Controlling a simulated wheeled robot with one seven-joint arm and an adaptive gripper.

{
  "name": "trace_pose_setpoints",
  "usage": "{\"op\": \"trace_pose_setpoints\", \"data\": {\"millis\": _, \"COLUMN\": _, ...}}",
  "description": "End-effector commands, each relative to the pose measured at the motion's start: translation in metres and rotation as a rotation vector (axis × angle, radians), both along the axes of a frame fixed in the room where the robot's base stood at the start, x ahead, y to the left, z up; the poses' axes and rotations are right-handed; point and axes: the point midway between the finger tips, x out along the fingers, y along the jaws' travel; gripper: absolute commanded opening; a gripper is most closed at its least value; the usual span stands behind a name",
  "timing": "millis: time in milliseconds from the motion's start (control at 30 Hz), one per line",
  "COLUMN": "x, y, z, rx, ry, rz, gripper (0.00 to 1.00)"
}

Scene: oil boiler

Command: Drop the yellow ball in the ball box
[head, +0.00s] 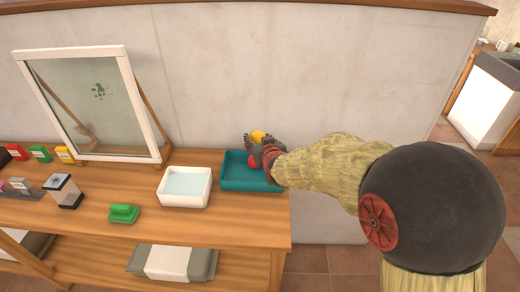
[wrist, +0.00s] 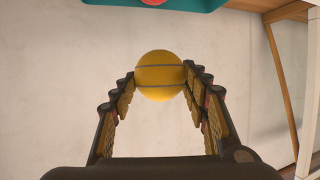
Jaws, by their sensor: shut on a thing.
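The yellow ball (head: 258,136) has grey stripes in the wrist view (wrist: 159,76), where it sits between the two fingertips. My gripper (head: 260,144) is shut on it; the gripper shows in the wrist view too (wrist: 158,84). The teal open box (head: 238,186), which I take as the ball box, stands at the table's right end. In the head view the ball and gripper appear over the box's back right part. A red ball (head: 254,162) shows there, partly hidden by my gripper. The teal box's edge (wrist: 205,5) lies at the top of the wrist view.
A white basin (head: 186,201) stands just left of the teal box on the wooden table (head: 235,222). A green brush-like item (head: 123,213), a clear-topped container (head: 63,190) and a framed glass pane (head: 95,100) are farther left. A pale wall (head: 300,70) rises behind.

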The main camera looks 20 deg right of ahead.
Motion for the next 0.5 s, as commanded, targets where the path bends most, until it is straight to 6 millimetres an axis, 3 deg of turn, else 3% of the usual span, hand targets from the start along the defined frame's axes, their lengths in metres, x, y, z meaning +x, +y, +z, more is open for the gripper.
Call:
{"op": "trace_pose_setpoints", "data": {"millis": 267, "x": -0.001, "y": 0.0, "z": -0.015, "rx": -0.007, "ry": 0.014, "rz": 0.002, "gripper": 0.15}}
{"op": "trace_pose_setpoints", "data": {"millis": 500, "x": -0.001, "y": -0.001, "z": -0.042, "rx": -0.007, "ry": 0.015, "rz": 0.002, "gripper": 0.15}}
